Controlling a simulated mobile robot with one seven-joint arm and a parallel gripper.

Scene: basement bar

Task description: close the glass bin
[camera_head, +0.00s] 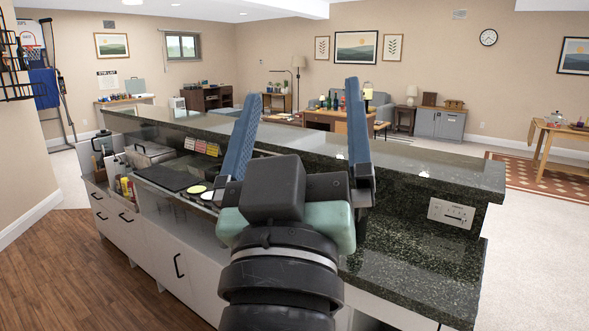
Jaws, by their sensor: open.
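My gripper (302,100) is in the middle of the view, with its two blue fingers wide apart and nothing seen between them. It points away from me, over the bar counter (410,270) as seen here. I cannot pick out the glass bin for sure. The white bar front has a tall panel (178,280) with a black vertical handle, and it looks flush. Drawers (122,222) with black handles are to its left. My arm hides part of the bar front and the worktop.
The raised dark granite ledge (440,170) runs along the bar's far side. A black flat board (167,178), a metal container (148,153) and bottles (127,188) stand on the lower worktop. The wooden floor (60,270) at front left is clear.

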